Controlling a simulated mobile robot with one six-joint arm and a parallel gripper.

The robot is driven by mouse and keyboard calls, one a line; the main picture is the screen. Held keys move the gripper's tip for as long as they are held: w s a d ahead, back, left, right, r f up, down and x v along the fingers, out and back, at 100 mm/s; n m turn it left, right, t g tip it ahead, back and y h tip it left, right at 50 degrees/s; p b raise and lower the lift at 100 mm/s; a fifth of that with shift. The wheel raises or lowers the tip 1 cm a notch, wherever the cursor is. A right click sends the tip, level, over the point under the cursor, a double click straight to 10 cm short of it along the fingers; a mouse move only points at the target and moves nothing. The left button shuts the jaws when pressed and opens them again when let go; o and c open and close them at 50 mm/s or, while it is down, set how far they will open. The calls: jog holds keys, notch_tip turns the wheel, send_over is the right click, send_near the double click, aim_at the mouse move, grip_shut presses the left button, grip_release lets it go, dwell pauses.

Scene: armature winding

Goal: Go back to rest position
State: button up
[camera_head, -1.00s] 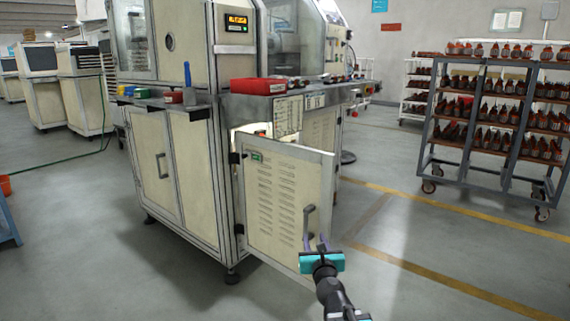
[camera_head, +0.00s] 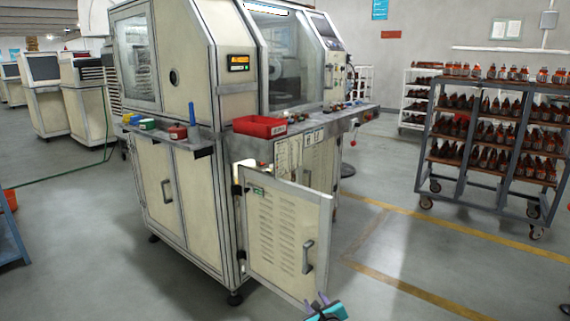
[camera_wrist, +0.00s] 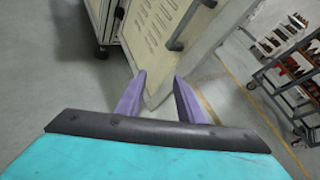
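My gripper (camera_head: 318,303) is at the bottom of the head view, with a teal body and purple fingers. The cabinet door (camera_head: 285,235) of the winding machine stands partly open, with a vented panel and a grey handle (camera_head: 308,257). The gripper is below and in front of the handle, apart from it. The handle also shows in the wrist view (camera_wrist: 177,32), beyond the fingers.
The machine (camera_head: 185,200) carries a shelf with a red bin (camera_head: 260,126). A wheeled rack (camera_head: 480,186) holding several rows of parts stands at the right. Another rack (camera_head: 412,103) is behind it. The floor between door and rack is clear, with yellow lines.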

jog(key=s+a+f+n+g+y+p, duration=0.1)
jog(key=s+f+n+g+p, duration=0.3)
jog(key=s, duration=0.4)
jog(key=s+f+n+g+p, duration=0.35)
jog(key=s+n+p, duration=0.3)
jog(key=s, duration=0.25)
jog(key=s+a+f+n+g+y+p, duration=0.1)
jog(key=s+f+n+g+p, duration=0.3)
jog(key=s, duration=0.4)
jog(key=s+d+f+n+g+h+p, duration=0.1)
jog(key=s+d+n+g+h, duration=0.1)
jog(key=s+n, duration=0.5)
jog(key=s+d+n+g+h+p, duration=0.1)
jog(key=s+d+n+g, duration=0.4)
jog(key=s, duration=0.9)
jog(key=d+n+h, duration=0.1)
jog(key=n, duration=0.2)
jog(key=shift+d+f, duration=0.3)
jog(key=shift+f, duration=0.1)
jog(key=shift+w+n, duration=0.1)
jog(key=shift+n, duration=0.15)
